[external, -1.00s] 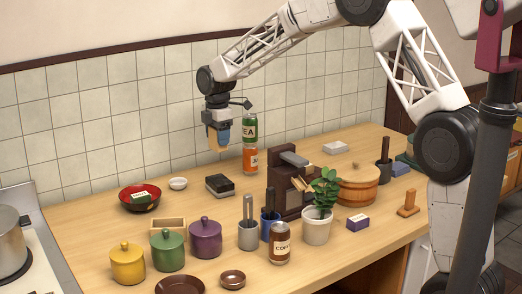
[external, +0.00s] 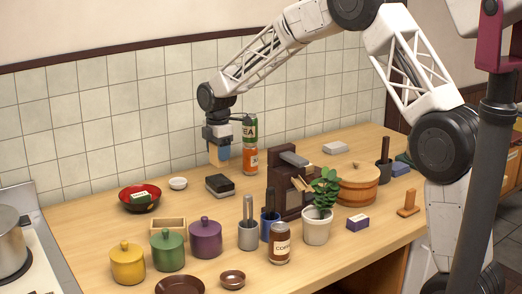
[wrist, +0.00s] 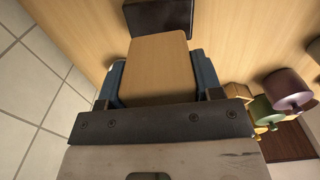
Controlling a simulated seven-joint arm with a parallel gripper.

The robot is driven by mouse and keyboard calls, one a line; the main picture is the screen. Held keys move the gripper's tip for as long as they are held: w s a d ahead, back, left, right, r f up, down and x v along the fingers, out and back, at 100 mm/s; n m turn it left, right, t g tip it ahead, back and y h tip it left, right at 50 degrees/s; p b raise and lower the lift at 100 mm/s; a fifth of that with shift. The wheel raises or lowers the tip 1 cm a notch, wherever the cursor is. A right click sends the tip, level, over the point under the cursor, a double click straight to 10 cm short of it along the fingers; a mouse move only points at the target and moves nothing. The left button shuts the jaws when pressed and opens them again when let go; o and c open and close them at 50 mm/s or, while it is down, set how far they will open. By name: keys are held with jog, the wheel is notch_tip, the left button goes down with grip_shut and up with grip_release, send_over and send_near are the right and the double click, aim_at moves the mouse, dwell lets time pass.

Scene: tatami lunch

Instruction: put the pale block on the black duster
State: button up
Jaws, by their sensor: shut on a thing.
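The pale block (wrist: 160,65) is a light wooden piece held between the blue fingertips of my gripper (wrist: 158,80) in the wrist view. In the external view my gripper (external: 221,155) points down, shut on the block (external: 213,154), which is held above the counter. The black duster (external: 220,184) lies on the counter below the gripper. It is dark on top with a paler lower layer. In the wrist view the duster (wrist: 160,17) shows beyond the block's far end, partly hidden by it. The block is apart from the duster in the external view.
A tea bottle (external: 250,130) and an orange-labelled container (external: 250,161) stand close right of the gripper. A red bowl (external: 140,205) and white cup (external: 178,183) are left of the duster. A brown stand (external: 286,200) is to the right, lidded pots (external: 205,240) in front.

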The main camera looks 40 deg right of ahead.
aim_at(219, 165)
jog(key=shift+f, duration=2.5)
jog(key=shift+f, duration=0.15)
jog(key=o, duration=1)
jog(key=shift+c, duration=0.2)
notch_tip(219, 165, up, 12)
jog(key=shift+r, duration=0.1)
jog(key=shift+r, duration=0.1)
